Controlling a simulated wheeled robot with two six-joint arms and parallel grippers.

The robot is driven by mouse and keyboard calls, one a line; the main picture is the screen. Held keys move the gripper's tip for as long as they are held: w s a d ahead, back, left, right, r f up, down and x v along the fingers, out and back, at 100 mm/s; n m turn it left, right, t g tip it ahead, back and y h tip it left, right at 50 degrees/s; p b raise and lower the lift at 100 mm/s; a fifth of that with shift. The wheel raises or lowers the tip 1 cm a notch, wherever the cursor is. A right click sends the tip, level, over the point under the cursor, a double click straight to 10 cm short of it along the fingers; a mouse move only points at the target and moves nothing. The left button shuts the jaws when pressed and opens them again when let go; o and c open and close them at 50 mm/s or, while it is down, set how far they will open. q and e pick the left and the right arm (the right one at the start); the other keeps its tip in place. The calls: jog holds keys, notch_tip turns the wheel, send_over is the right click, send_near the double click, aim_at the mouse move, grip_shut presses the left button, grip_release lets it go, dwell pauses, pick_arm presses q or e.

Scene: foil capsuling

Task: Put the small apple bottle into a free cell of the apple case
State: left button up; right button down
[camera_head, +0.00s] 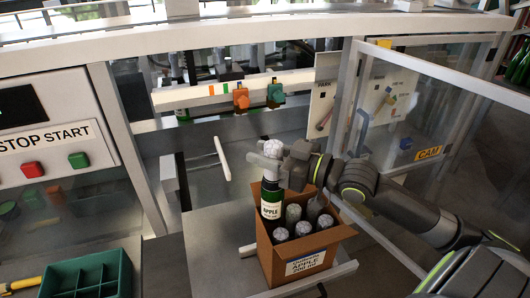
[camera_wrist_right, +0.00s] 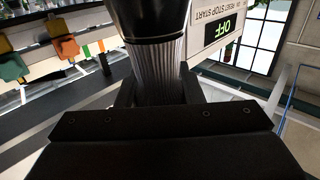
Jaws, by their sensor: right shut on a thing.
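The apple case (camera_head: 314,268) is a brown cardboard box on a table, its label reading APPLE. Several silver-capped bottles stand in its cells. The small apple bottle (camera_head: 271,208) has dark glass, a white APPLE label and a silver foil neck. It is upright at the case's back left corner, its lower part hidden by the case wall. My right gripper (camera_head: 272,163) is shut on its foil neck. In the right wrist view the ribbed foil neck (camera_wrist_right: 158,70) sits between the fingers. I cannot tell how deep the bottle sits. My left gripper is not in view.
A green divided tray (camera_head: 88,262) is at the lower left. A panel with red and green buttons (camera_head: 55,163) stands at the left. Metal frame posts and a clear door (camera_head: 430,110) are behind and right. The table (camera_head: 215,250) left of the case is clear.

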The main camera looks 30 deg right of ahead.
aim_at(265, 180)
jog(key=shift+f+b, duration=3.65)
jog(key=shift+f, duration=0.1)
jog(key=shift+r, duration=0.1)
